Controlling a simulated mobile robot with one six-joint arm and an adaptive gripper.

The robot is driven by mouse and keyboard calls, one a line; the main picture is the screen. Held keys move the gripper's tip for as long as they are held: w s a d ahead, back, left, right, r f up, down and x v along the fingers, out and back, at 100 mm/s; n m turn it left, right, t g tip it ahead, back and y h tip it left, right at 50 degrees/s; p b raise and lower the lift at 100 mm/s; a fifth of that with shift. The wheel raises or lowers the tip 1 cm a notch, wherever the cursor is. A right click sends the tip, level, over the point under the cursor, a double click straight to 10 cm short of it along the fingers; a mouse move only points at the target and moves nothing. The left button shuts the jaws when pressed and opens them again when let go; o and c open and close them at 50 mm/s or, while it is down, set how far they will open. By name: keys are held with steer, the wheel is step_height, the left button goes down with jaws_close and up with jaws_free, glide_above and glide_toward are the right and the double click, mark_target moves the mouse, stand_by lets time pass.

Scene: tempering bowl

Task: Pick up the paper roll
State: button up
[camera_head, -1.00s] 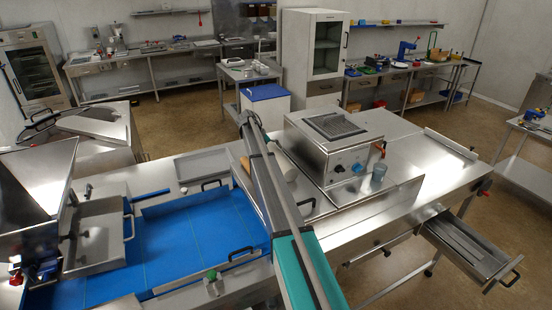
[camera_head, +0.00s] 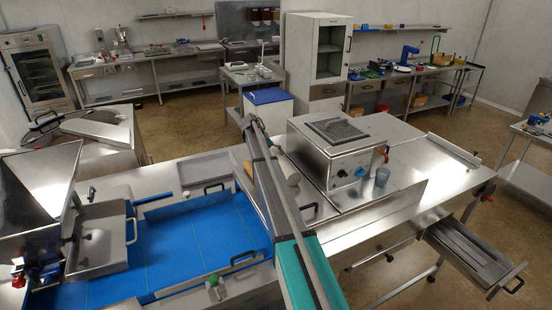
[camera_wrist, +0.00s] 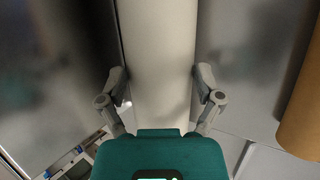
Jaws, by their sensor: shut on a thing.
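The paper roll (camera_wrist: 158,55) is a smooth white cylinder that fills the middle of the wrist view, running from the top edge down to my teal gripper body. My gripper (camera_wrist: 161,82) has one finger on each side of the roll and is shut on it. In the head view, part of the white roll (camera_head: 290,174) shows just right of my arm, beside the steel machine. My arm hides the rest of it and the fingers there. The wrist view does not show clearly whether the roll touches the surface below.
A brown cylindrical thing (camera_wrist: 303,105) lies close on the right in the wrist view. The blue surface (camera_head: 190,240) at left is mostly clear.

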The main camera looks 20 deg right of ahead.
mark_target(275, 155)
steer(key=shift+r+p, duration=4.8)
steer(key=shift+r, duration=0.1)
